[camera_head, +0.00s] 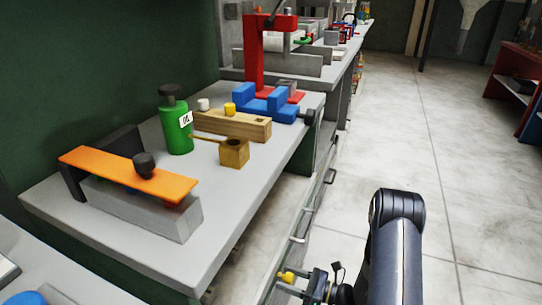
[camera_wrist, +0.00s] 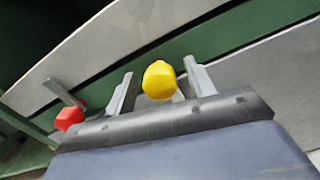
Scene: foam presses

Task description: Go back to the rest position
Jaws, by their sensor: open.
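My gripper (camera_head: 286,282) is low at the bottom centre of the head view, at the end of my dark arm, beside the front of the grey workbench (camera_head: 235,215). In the wrist view its two grey fingers (camera_wrist: 160,92) stand apart. A small yellow rounded piece (camera_wrist: 160,80) shows between them, and a yellow spot (camera_head: 287,276) shows there in the head view. I cannot tell whether it is part of the gripper or a separate thing.
On the bench are an orange plate with a black knob (camera_head: 130,172), a green bottle (camera_head: 175,125), a wooden block (camera_head: 235,123), a brass block (camera_head: 233,153) and a red press with blue parts (camera_head: 254,55). Drawer handles (camera_head: 298,239) line the front. Floor (camera_head: 470,170) at right is clear.

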